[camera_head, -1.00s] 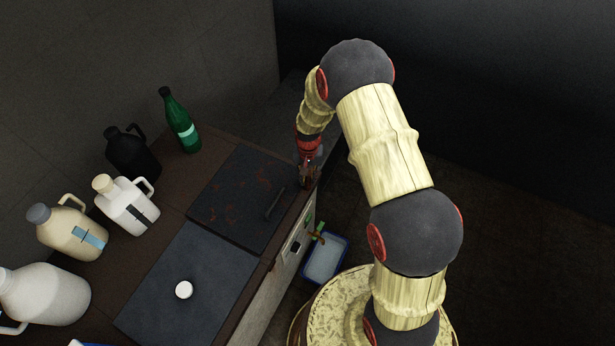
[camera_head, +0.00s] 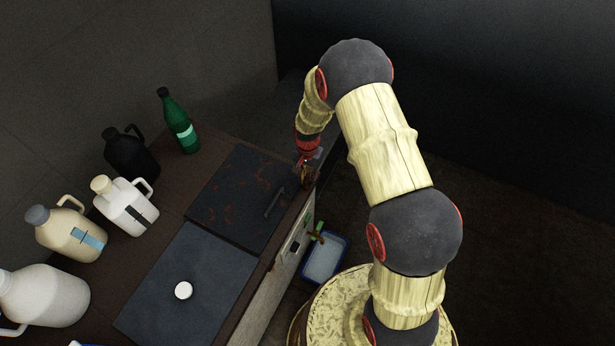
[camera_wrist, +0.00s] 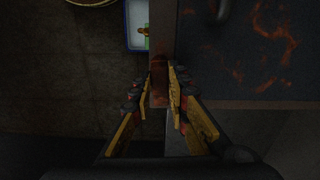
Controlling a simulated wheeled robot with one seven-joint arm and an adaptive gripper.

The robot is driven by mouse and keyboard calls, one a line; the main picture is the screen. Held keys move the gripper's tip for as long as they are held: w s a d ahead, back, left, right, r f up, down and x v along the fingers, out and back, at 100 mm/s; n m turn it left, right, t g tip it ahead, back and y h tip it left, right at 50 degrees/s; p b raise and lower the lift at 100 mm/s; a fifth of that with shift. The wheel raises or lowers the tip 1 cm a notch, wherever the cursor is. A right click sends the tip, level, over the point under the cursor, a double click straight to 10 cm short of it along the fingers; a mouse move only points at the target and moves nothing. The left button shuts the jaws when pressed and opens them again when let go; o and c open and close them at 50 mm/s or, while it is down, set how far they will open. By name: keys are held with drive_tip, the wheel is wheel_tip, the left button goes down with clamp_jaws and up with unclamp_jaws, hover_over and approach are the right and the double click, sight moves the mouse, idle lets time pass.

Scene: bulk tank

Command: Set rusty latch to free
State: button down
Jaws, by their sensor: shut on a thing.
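My gripper (camera_head: 306,170) is at the far right corner of the tank top, in the head view. In the wrist view my gripper (camera_wrist: 165,88) has its two yellow fingers closed around a narrow rusty brown piece, the rusty latch (camera_wrist: 159,70), at the tank's edge. The fingers cover part of the latch, and its exact setting is hard to tell in the dark. Beside it lies the dark lid with rust-red streaks (camera_head: 232,200), flat on the tank top, with a bar handle (camera_head: 274,203).
A second dark lid (camera_head: 190,285) bears a white round knob (camera_head: 183,290). Several jugs and a green bottle (camera_head: 179,121) stand along the back. A blue-rimmed tray (camera_head: 341,243) sits on the floor below a green tap (camera_head: 318,233). Floor to the right is clear.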

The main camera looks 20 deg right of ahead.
sight(308, 178)
drive_tip(key=c, duration=1.7)
unclamp_jaws()
wheel_tip(308, 178, up, 12)
drive_tip(key=shift+r, duration=0.1)
